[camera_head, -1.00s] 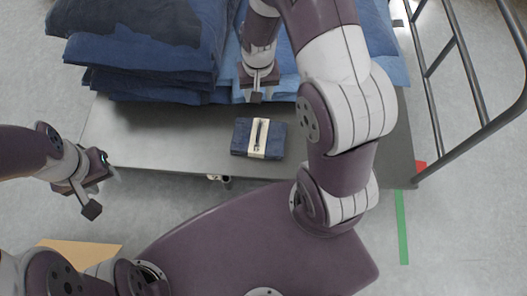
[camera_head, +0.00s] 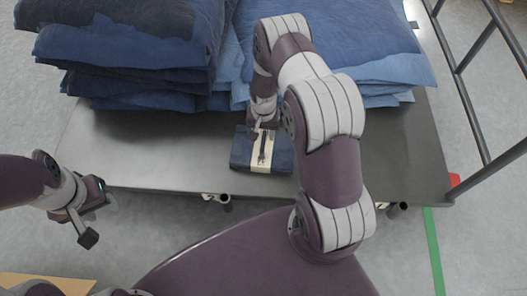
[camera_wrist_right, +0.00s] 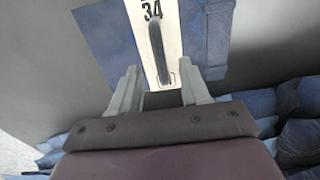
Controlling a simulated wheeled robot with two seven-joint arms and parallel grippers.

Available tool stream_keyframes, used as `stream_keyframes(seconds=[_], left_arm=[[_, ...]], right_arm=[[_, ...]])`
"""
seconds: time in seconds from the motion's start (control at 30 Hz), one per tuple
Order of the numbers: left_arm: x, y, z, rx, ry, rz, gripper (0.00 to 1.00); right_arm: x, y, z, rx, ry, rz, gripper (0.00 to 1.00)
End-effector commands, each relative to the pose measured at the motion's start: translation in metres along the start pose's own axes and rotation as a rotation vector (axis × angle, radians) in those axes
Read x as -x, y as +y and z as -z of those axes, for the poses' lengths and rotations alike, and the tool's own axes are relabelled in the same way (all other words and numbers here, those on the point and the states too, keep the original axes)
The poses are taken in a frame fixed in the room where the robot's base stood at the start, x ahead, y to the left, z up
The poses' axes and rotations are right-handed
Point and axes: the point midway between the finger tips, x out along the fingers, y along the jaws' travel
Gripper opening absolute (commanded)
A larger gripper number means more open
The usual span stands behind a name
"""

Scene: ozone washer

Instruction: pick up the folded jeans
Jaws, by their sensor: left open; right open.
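The folded jeans (camera_head: 280,158) are a small dark blue bundle with a cream paper band (camera_head: 262,153), lying on the grey cart top near its front edge. The right wrist view shows the jeans (camera_wrist_right: 205,40) close ahead, with "34" printed on the band. My right gripper (camera_head: 262,133) is above the far edge of the jeans in the head view. In the wrist view its two fingers (camera_wrist_right: 160,95) are spread apart either side of the band, with nothing held; contact cannot be told. My left gripper (camera_head: 84,225) is open and empty, left of the cart's front edge.
Tall stacks of folded denim stand behind, at left (camera_head: 150,60) and right (camera_head: 350,40). The grey cart top (camera_head: 150,150) is bare around the jeans. A metal rail (camera_head: 475,80) rises at the cart's right.

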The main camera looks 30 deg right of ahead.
Motion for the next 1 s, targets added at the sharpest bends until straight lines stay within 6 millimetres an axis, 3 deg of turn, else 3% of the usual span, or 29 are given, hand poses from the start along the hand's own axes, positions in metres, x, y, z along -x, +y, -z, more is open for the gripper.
stream_keyframes(seconds=[0.03, 0.1, 0.33, 0.47, 1.0], left_arm=[[-0.016, 0.000, -0.002, 0.000, -0.001, 0.000, 0.42], [-0.020, 0.000, -0.003, 0.000, -0.001, 0.000, 0.42], [-0.017, 0.000, -0.002, 0.000, -0.001, 0.000, 0.42], [-0.017, 0.000, -0.002, 0.000, 0.000, 0.000, 0.42], [-0.017, 0.000, -0.002, 0.000, -0.001, 0.000, 0.42]], right_arm=[[-0.019, 0.000, 0.002, -0.001, 0.000, 0.000, 0.46], [-0.028, 0.000, 0.002, 0.000, -0.001, 0.000, 0.46], [-0.027, 0.000, 0.002, 0.000, 0.001, 0.000, 0.43], [-0.027, 0.000, 0.002, 0.000, 0.000, 0.000, 0.01], [-0.027, 0.000, 0.002, 0.000, 0.000, 0.000, 0.00]])
